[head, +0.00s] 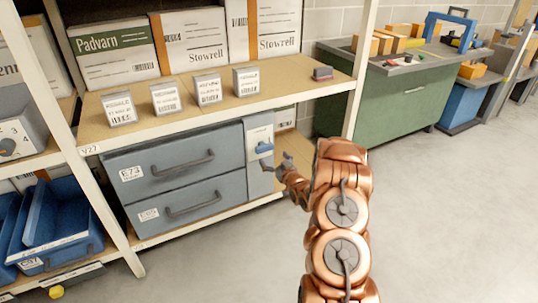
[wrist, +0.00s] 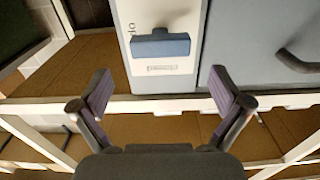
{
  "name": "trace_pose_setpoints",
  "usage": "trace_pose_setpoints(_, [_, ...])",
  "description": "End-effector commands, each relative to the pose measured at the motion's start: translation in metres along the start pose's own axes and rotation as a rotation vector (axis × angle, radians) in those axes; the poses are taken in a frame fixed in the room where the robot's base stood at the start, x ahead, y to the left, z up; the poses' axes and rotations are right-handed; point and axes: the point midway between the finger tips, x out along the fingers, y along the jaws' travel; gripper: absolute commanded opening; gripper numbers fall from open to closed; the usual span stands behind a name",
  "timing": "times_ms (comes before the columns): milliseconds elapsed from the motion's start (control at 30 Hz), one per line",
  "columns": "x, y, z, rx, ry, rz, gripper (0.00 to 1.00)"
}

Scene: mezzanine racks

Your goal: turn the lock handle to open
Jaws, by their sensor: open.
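The lock handle (head: 264,147) is a small blue bar on the pale upper part of a narrow panel (head: 259,172), at the right end of the grey-blue drawer unit. It also shows in the wrist view (wrist: 161,46), where the bar lies crosswise with a small label strip beside it. My gripper (head: 283,163) is just to the right of and a little below the handle in the head view. In the wrist view my gripper (wrist: 160,90) is open and empty, its two fingers spread wide. The handle lies beyond the fingertips, roughly centred between them, and nothing touches it.
Two drawers (head: 170,168) with bar pulls lie left of the panel. A shelf (head: 190,101) above carries several small labelled boxes and a dark reddish block (head: 323,73). A white rack post (head: 360,60) stands at the right. Open floor (head: 440,210) lies to the right.

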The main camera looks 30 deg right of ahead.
Motion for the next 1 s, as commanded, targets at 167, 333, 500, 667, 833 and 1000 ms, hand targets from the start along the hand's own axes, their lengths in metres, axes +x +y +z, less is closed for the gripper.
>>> trace_pose_setpoints(167, [-0.023, 0.001, 0.001, 0.003, -0.002, 0.002, 1.0])
trace_pose_setpoints(333, [-0.037, 0.0, 0.002, 0.003, -0.004, 0.001, 1.0])
trace_pose_setpoints(500, [-0.041, -0.001, 0.001, 0.003, -0.002, 0.001, 1.0])
trace_pose_setpoints(667, [-0.041, -0.001, 0.001, 0.002, -0.001, 0.0, 1.0])
trace_pose_setpoints(833, [-0.041, -0.001, 0.001, 0.002, -0.001, 0.0, 1.0])
trace_pose_setpoints(1000, [-0.041, -0.001, 0.001, 0.002, -0.002, 0.0, 1.0])
